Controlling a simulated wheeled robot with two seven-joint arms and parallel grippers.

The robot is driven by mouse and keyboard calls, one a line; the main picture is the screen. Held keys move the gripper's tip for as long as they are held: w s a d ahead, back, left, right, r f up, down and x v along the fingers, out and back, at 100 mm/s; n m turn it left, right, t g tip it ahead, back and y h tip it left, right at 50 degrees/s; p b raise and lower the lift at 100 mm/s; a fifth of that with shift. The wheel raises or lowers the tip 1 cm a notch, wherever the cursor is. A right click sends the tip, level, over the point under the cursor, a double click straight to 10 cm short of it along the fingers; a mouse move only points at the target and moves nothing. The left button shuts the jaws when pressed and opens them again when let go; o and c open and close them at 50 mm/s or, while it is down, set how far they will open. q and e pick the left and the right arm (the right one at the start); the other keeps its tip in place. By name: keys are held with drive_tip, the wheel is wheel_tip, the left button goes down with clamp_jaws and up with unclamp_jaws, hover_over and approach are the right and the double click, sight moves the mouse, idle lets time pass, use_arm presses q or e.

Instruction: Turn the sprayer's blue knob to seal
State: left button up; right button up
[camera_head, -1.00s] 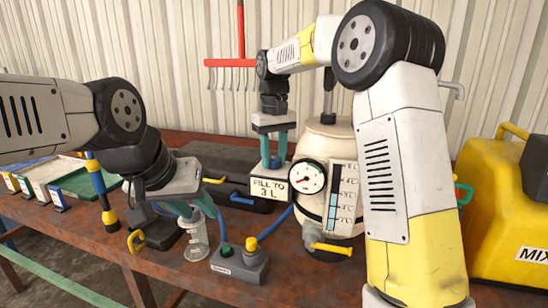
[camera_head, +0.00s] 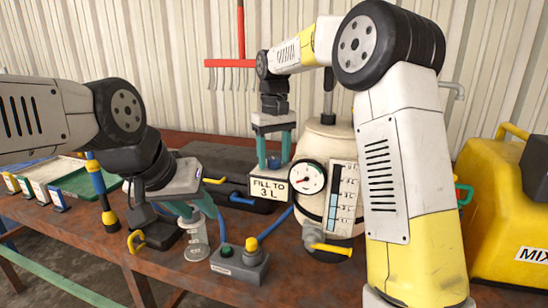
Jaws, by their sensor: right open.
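The sprayer is a cream tank (camera_head: 312,150) with a round gauge (camera_head: 307,177), a level strip (camera_head: 342,198) and a yellow-handled tap (camera_head: 330,248). I cannot make out its blue knob; my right gripper and a sign hide part of the tank's left side. My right gripper (camera_head: 273,160) points down, open, its teal fingers behind the "FILL TO 3 L" sign (camera_head: 270,190). My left gripper (camera_head: 195,212) tilts down with its teal fingers at the top of a clear glass (camera_head: 197,242); I cannot tell whether they grip it.
A grey box (camera_head: 240,264) with green and yellow buttons sits at the bench's front edge. Shallow trays (camera_head: 65,178) lie at the left, near a blue-and-yellow upright tool (camera_head: 99,188). A yellow machine (camera_head: 500,225) stands at the right. Black cases lie behind the sign.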

sight(274, 159)
wheel_tip(274, 159, up, 8)
drive_tip(key=shift+f, duration=0.1)
idle(0.4)
